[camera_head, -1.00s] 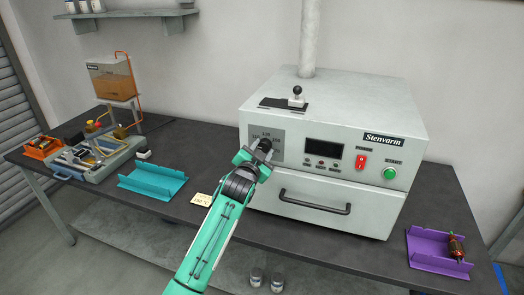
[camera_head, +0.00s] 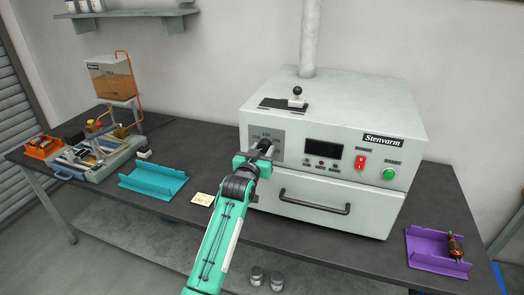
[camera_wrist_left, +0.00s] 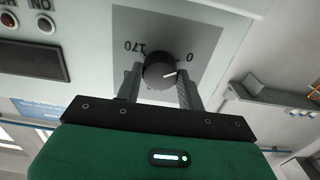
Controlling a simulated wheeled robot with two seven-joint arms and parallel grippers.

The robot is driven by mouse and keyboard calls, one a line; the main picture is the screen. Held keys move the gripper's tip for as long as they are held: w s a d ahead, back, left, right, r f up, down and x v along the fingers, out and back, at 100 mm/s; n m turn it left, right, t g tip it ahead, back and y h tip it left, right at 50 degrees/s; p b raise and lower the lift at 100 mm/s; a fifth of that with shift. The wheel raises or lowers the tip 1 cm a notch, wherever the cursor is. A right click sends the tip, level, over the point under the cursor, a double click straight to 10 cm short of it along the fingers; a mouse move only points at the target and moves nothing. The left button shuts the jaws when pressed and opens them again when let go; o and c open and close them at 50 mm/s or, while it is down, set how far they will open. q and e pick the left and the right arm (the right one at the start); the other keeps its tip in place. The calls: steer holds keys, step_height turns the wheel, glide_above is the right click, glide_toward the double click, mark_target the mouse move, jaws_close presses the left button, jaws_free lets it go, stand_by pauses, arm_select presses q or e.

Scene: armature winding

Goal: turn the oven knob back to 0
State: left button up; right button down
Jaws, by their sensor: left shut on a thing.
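The oven (camera_head: 330,110) is a white-grey box with a drawer below, a dark display, a red switch and a green button. Its black knob (camera_wrist_left: 160,71) sits on a grey dial plate (camera_wrist_left: 205,38) with 0 and 170 visible in the left wrist view. The knob's white mark points toward the right side, below the 0. My left gripper (camera_head: 260,153) is at the dial, its two fingers (camera_wrist_left: 158,88) on either side of the knob and shut on it. In the head view the gripper hides most of the knob. My right gripper is not in view.
A purple tray (camera_head: 425,258) with a wound armature (camera_head: 456,247) is at the right. An empty cyan tray (camera_head: 150,188), a yellow note (camera_head: 203,199) and a winding rig (camera_head: 90,160) are at the left. A black-knobbed lever (camera_head: 297,98) stands on the oven top.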

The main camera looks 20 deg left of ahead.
arm_select(q)
steer(key=shift+f, duration=0.1)
steer(key=o, duration=1)
steer(key=shift+c, duration=0.2)
steer(key=shift+s, duration=0.25)
steer(key=s+b, duration=0.4)
steer(key=s, duration=0.9)
steer(key=shift+s+a, duration=0.15)
steer(key=shift+a, duration=0.1)
